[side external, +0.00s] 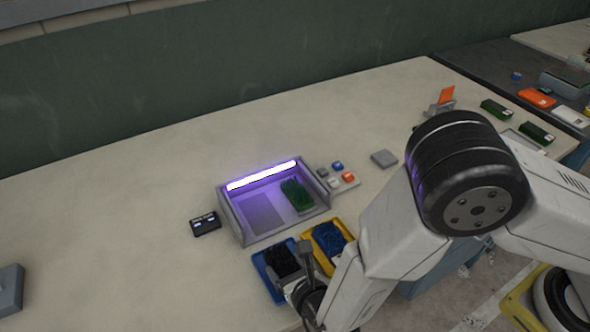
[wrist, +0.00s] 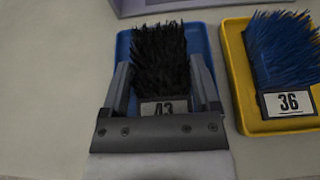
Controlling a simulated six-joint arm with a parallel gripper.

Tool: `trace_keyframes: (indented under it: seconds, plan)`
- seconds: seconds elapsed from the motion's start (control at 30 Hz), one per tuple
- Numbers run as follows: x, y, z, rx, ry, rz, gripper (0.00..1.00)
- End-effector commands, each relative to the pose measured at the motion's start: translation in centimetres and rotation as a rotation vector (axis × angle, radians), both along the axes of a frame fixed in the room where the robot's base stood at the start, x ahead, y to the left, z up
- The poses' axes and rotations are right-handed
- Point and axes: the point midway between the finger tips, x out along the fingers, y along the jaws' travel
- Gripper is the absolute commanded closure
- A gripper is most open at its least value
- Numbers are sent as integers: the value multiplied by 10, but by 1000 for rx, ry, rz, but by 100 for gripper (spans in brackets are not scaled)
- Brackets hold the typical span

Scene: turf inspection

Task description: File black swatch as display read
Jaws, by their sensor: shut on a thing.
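The black swatch (wrist: 160,55), a tuft of black bristles with a tag reading 43, is at the blue tray (wrist: 122,45). My gripper (wrist: 161,82) is shut on it, one finger on each side. I cannot tell whether the swatch rests on the tray floor. In the side view, the black swatch (side external: 282,262) shows in the blue tray (side external: 262,275), partly behind my gripper (side external: 304,268). The small black display (side external: 205,223) lies left of the light box; its lit text is too small to read.
The grey light box (side external: 238,222) has a violet lamp and holds a green swatch (side external: 297,195). A yellow tray (side external: 310,238) with a blue swatch (side external: 328,237), tagged 36, stands right beside the blue tray. Coloured buttons (side external: 342,176) sit right of the box. The table's left is mostly clear.

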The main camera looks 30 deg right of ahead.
Motion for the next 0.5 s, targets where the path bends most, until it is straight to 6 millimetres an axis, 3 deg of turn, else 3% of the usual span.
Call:
trace_keyframes:
  seconds: [0.33,0.37,0.4,0.5]
  plan:
    - [1,-1,-8,1,5,-4,84]
    - [1,-1,-8,1,5,-4,15]
    - [1,-1,-8,1,6,-4,2]
    - [1,-2,-8,1,7,-5,0]
